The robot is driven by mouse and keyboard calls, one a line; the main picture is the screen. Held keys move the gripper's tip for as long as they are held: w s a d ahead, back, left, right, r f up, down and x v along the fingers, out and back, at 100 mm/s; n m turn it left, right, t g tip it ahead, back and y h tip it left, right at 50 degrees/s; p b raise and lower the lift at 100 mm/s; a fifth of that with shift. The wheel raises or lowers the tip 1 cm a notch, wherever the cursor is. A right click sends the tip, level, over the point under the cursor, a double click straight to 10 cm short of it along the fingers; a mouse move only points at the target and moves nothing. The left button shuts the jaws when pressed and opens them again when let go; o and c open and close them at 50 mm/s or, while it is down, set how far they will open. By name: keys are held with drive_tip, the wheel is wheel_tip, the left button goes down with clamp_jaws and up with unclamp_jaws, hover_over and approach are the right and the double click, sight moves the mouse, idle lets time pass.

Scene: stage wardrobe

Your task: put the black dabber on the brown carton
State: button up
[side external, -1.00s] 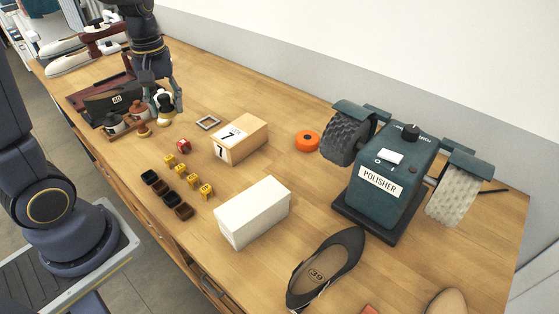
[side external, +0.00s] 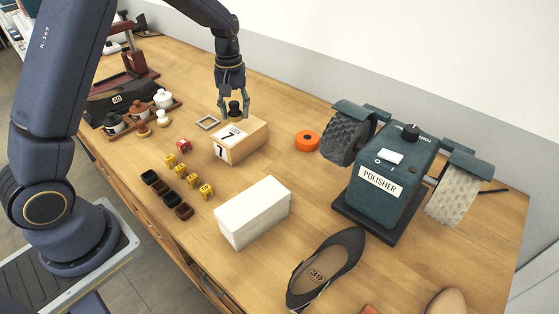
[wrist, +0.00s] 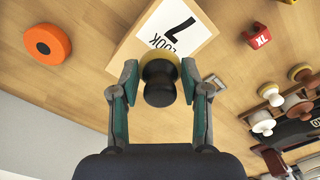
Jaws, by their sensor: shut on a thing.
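The black dabber (side external: 235,107) has a dark knob and a pale yellowish base. My gripper (side external: 234,112) is shut on it and holds it upright over the back part of the brown carton (side external: 246,148). The carton is a box with a white label marked 7 on top. In the wrist view the dabber (wrist: 158,88) sits between the two fingers of my gripper (wrist: 159,72), overlapping the near edge of the carton (wrist: 128,44). I cannot tell whether its base touches the carton top.
A white box (side external: 252,212) stands in front of the carton. An orange disc (side external: 306,141) and the polisher (side external: 390,175) are to the right. Yellow size cubes (side external: 182,170), a red cube (side external: 183,145) and a grey square frame (side external: 207,122) lie left. The wooden rack (side external: 140,122) holds other dabbers.

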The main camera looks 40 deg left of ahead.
sight(239, 129)
drive_tip(key=shift+w+f, duration=0.35)
drive_tip(key=shift+f, duration=1.65)
drive_tip(key=o, duration=0.9)
drive_tip(key=shift+f, duration=0.15)
drive_tip(key=shift+o, duration=0.2)
